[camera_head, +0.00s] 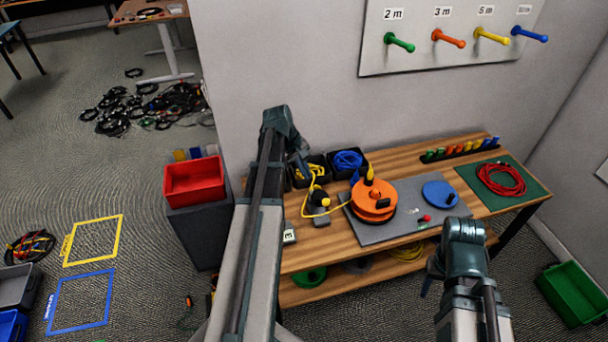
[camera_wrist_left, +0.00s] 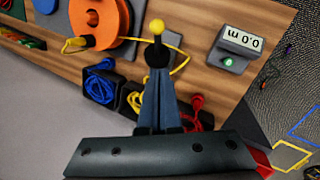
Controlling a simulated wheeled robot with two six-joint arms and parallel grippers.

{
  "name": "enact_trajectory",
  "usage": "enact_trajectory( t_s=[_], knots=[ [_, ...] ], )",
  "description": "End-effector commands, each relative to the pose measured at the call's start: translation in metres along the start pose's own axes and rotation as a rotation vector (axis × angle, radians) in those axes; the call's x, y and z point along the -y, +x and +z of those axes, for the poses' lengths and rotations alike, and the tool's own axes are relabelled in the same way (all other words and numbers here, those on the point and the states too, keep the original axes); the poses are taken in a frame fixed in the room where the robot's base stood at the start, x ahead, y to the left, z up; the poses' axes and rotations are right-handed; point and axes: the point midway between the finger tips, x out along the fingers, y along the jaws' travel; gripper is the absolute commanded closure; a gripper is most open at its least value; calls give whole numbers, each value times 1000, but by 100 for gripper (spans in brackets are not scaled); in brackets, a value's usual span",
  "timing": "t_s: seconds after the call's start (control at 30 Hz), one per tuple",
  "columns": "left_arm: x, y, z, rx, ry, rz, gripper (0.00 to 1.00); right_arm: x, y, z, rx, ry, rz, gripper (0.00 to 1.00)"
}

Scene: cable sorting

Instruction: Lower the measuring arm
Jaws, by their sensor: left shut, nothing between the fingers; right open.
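The measuring arm appears to be the black lever with a yellow ball knob (camera_wrist_left: 156,28), on a grey counter block (camera_head: 321,212) on the bench. A yellow cable (camera_wrist_left: 183,62) runs by it from the orange reel (camera_head: 373,200). My left gripper (camera_wrist_left: 158,72) is shut and empty, its tips right at the black part below the knob; I cannot tell if they touch. In the head view the left gripper (camera_head: 304,172) is partly hidden by its own arm. My right gripper (camera_head: 430,284) is open, in front of the bench, away from the lever.
A length display (camera_wrist_left: 240,42) reads 0.0 m. Black bins with yellow (camera_head: 308,175) and blue cable (camera_head: 347,160) stand behind the block. A red coil (camera_head: 501,179) rests on a green mat.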

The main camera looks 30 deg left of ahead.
Motion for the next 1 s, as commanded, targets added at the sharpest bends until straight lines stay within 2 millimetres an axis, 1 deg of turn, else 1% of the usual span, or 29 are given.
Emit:
enact_trajectory(
  t_s=[0.03,0.3,0.4,0.5,0.6,0.8,1.0],
  knots=[
    [2,15,-1,0,1,0,100,2,15,-1,0,0,0,50],
    [2,54,-1,0,1,-1,100,5,51,-3,0,2,0,50],
    [2,65,1,0,1,-1,100,6,61,-4,0,2,0,50],
    [2,73,14,0,3,0,100,6,67,-4,0,2,0,50],
    [2,79,22,0,1,0,100,7,71,-4,0,2,0,50],
    [0,84,28,-1,1,0,100,7,74,-4,0,2,0,50],
    [0,84,28,-1,1,0,100,7,74,-4,0,2,0,50]
  ],
)
